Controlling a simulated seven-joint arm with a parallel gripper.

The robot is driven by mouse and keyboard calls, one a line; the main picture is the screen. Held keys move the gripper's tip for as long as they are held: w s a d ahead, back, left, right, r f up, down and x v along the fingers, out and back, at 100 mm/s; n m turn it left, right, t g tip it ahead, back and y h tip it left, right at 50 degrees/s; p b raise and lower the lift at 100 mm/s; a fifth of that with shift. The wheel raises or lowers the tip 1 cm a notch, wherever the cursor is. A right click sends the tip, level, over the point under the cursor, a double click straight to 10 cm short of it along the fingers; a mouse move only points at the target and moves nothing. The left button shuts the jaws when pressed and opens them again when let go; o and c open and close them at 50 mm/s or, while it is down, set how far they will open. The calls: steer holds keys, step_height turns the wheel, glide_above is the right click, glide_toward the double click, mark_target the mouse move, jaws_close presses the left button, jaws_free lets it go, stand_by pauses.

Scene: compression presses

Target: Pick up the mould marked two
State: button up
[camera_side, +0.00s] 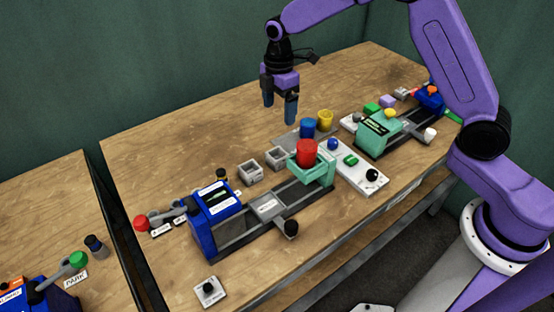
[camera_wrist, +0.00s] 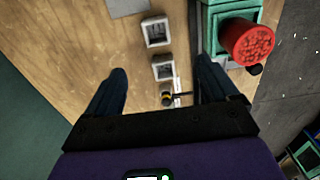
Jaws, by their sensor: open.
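Two small grey open-topped moulds stand on the bench behind the blue press. The nearer-left mould (camera_side: 250,172) also shows lower in the wrist view (camera_wrist: 163,67), between my fingers. The other mould (camera_side: 276,158) is beside the green press end and shows higher in the wrist view (camera_wrist: 156,31). The marks on them are too small to read, so I cannot tell which is marked two. My gripper (camera_side: 280,111) is open and empty, pointing down well above the bench; its blue fingers also show in the wrist view (camera_wrist: 160,78).
A blue press (camera_side: 215,208) has a rail running to a green block with a red cup (camera_side: 307,153), close to the moulds. A black-and-yellow knob (camera_side: 221,175) stands left of them. Blue and yellow cups (camera_side: 325,119) stand to the right. The bench's back left is clear.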

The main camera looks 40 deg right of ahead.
glide_above(277, 154)
steer(key=s+a, duration=0.1)
steer(key=s, duration=0.1)
step_height(277, 154, down, 12)
steer(key=shift+f, duration=0.25)
steer(key=shift+a+f, duration=0.2)
steer(key=shift+f, duration=2.5)
steer(key=c, duration=1.2)
